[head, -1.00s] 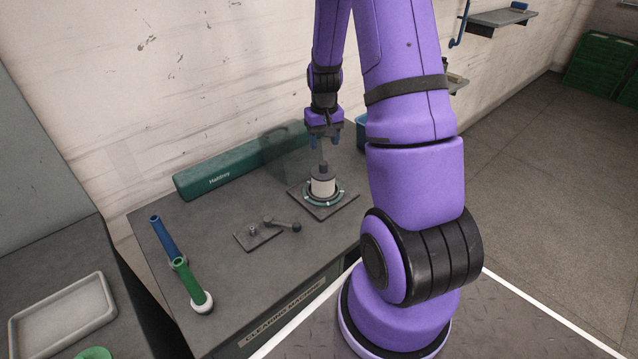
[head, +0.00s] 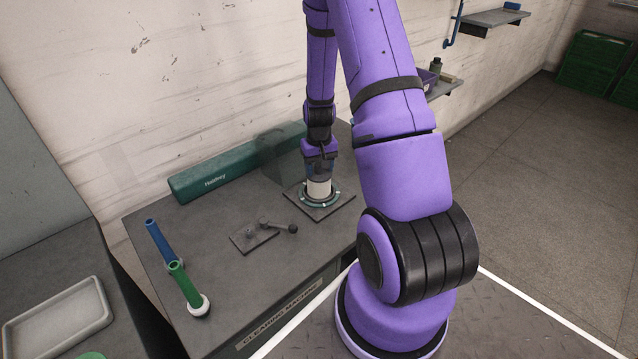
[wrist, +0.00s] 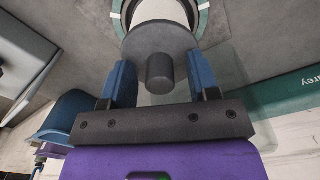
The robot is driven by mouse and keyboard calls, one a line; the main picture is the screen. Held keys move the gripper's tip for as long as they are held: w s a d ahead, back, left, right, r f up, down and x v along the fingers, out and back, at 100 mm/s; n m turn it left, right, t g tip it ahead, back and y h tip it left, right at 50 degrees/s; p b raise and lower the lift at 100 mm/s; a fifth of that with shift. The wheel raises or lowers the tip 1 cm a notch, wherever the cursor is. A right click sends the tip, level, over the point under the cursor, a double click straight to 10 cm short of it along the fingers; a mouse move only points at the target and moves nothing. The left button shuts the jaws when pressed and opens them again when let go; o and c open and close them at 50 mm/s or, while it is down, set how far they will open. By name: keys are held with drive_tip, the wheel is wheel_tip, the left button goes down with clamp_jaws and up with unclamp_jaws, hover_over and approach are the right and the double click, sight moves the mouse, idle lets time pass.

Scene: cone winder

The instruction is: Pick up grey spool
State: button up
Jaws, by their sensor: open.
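The spool has a pale cylindrical body (head: 319,189) and stands upright in the ring of a square plate on the bench. In the wrist view its dark grey round top (wrist: 158,42) with a short grey knob shows large. My gripper (head: 319,172) is just above and around the spool's upper part. In the wrist view, the blue fingers (wrist: 158,75) are open, one on each side of the grey knob and near the top's rim. I cannot tell whether they touch it. The gripper hides the spool's top in the head view.
A square plate with a green ring (head: 335,203) surrounds the spool's base. A smoky clear guard (head: 275,152) and long green housing (head: 215,178) stand behind. A lever on a small plate (head: 254,237) is in front. Blue and green tubes (head: 178,270) lie left.

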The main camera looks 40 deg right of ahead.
clamp_jaws()
drive_tip(key=shift+r, duration=0.15)
